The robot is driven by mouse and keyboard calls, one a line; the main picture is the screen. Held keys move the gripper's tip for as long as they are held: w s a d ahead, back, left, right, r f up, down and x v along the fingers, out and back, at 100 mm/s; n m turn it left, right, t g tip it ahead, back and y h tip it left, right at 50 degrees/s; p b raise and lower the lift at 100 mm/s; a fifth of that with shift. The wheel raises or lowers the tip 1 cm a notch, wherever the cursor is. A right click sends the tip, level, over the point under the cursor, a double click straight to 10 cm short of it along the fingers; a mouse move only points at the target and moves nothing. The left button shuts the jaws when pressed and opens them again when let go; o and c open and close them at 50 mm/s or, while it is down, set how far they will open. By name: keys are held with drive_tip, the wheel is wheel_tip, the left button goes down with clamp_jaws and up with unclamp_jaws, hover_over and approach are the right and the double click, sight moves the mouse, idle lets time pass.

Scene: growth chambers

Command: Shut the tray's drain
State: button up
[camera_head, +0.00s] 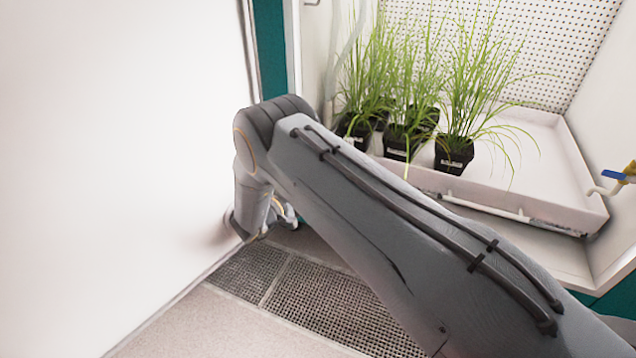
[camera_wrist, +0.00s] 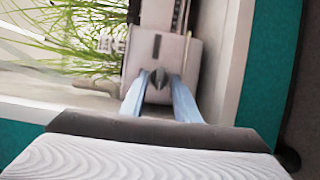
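The white tray (camera_head: 570,203) stands on the chamber's shelf, with several potted grass plants on it. In the wrist view, a pale grey block (camera_wrist: 159,47) with a dark slot stands in front of my gripper (camera_wrist: 158,82). A small dark rounded knob (camera_wrist: 158,76) juts from its lower edge, between my two bluish fingertips. The fingers are apart; I cannot tell whether they touch the knob. I cannot tell for sure whether this block is the drain fitting. In the head view my gripper (camera_head: 285,213) is low at the left, partly hidden by my arm.
A tap with a blue lever (camera_head: 615,176) sits at the right edge. Dark grass pots (camera_head: 453,157) stand towards the tray's left. A large white panel (camera_head: 120,130) is close on the left. A floor grating (camera_head: 330,302) lies below.

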drive_tip(key=p+v, duration=0.2)
drive_tip(key=v, duration=0.5)
drive_tip(key=shift+s+a, duration=0.25)
drive_tip(key=shift+s, duration=0.05)
